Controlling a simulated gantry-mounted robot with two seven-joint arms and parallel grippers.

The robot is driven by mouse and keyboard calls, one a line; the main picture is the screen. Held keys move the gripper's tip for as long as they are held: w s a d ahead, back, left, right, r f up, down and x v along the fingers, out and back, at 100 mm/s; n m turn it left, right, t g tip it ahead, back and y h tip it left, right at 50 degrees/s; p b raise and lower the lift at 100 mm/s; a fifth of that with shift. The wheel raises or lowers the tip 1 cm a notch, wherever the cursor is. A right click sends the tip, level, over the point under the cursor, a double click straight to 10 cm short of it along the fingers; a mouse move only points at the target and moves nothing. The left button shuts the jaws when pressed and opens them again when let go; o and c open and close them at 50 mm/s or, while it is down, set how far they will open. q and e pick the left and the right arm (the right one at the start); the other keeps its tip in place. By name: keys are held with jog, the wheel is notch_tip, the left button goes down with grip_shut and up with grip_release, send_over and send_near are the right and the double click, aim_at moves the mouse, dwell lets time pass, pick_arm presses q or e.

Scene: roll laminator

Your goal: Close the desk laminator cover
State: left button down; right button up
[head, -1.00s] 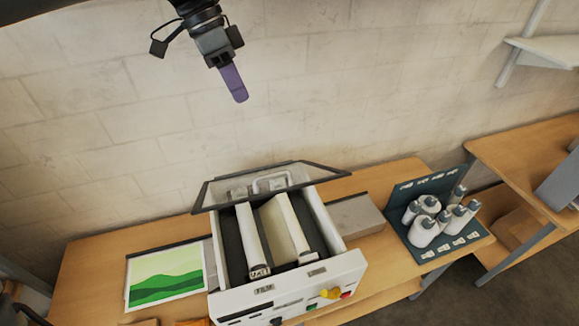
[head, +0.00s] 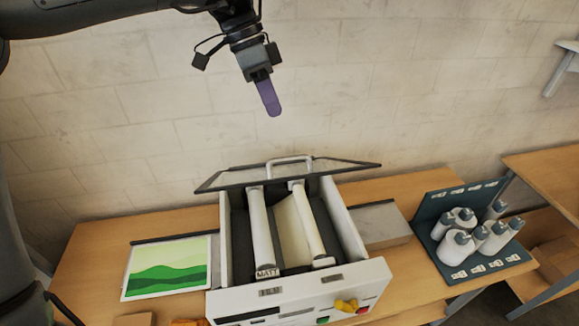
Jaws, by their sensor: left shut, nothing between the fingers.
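The desk laminator (head: 300,299) stands on the wooden table, its white front panel facing me. Its cover (head: 345,170), a dark-framed see-through panel with a pale handle (head: 290,162), is raised at the back. Two white rolls (head: 259,230) show inside the open body. My left gripper (head: 272,110), with purple fingers, is shut and empty. In the picture it appears above the cover, against the wall and apart from the cover. My right gripper is not in view.
A green landscape print (head: 168,268) lies left of the laminator. A grey side plate (head: 380,224) sits to its right, then a dark stand with several white bottles (head: 466,240). Another wooden table (head: 550,178) is at the far right.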

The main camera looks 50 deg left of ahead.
pick_arm(q)
send_near(295, 176)
jog(key=shift+w+f+p, duration=0.35)
jog(key=shift+w+f, duration=0.75)
jog(key=shift+w, duration=0.1)
jog(key=f, duration=0.1)
jog(key=d+f+p, duration=0.1)
jog(key=shift+s+d+f, duration=0.25)
jog(key=shift+s, duration=0.15)
jog(key=shift+s+d+f, duration=0.2)
jog(key=shift+d+f, duration=0.1)
jog(key=shift+f, duration=0.25)
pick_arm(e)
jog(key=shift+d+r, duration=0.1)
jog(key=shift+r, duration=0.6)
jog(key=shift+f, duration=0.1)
